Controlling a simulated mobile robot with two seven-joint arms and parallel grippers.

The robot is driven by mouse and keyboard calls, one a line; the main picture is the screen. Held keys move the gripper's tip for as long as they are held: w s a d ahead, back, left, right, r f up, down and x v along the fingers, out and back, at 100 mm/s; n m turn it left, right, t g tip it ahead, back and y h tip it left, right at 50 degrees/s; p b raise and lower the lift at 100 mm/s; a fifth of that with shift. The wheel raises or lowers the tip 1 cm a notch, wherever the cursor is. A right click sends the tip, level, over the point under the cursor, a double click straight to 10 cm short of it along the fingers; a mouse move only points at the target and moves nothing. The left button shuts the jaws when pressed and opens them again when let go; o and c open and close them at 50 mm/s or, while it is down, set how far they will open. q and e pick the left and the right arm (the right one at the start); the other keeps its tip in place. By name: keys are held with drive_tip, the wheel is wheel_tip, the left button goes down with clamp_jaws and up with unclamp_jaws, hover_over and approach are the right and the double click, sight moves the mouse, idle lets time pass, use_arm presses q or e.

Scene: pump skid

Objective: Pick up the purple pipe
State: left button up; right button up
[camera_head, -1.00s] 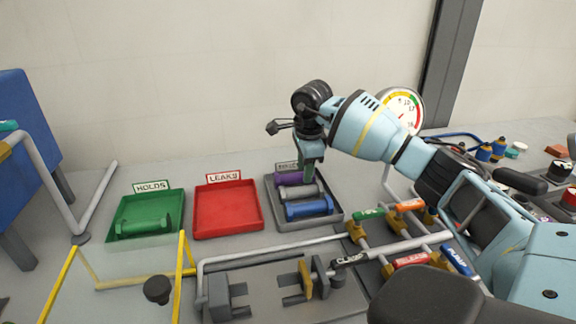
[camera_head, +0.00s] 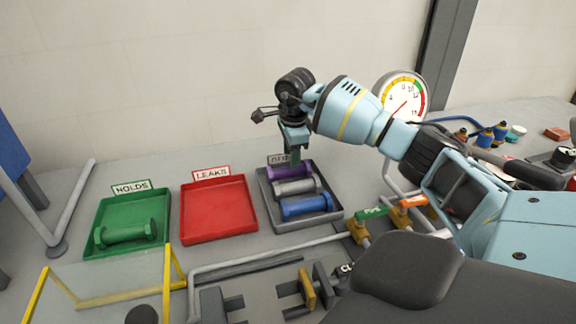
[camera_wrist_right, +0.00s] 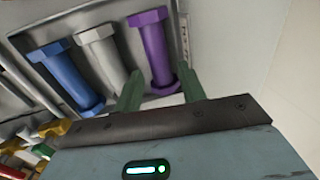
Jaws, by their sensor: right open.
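The purple pipe (camera_head: 262,174) lies in the grey tray (camera_head: 283,227), at its far end beside a grey pipe. It is a short flanged spool, and it also shows in the right wrist view (camera_wrist_right: 153,48). My right gripper (camera_head: 294,157) is open and empty above the far end of that tray, hiding part of the pipe in the head view. In the right wrist view its two green fingers (camera_wrist_right: 161,88) stand apart, with the pipe's near flange showing between them. I cannot tell how much height separates them. My left gripper is not in view.
A grey pipe (camera_head: 297,186) and a blue pipe (camera_head: 306,206) share the tray. To the left are a red tray (camera_head: 218,212) and a green tray (camera_head: 97,220) holding a green pipe (camera_head: 126,233). Valves and a gauge (camera_head: 402,97) stand to the right.

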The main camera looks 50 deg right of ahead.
sight(288, 172)
drive_tip(key=shift+w+d+f, duration=0.1)
drive_tip(key=shift+w+f, duration=0.05)
drive_tip(key=shift+f, duration=1.15)
drive_tip(key=shift+w+f, duration=0.1)
drive_tip(key=shift+f, duration=1.15)
clamp_jaws()
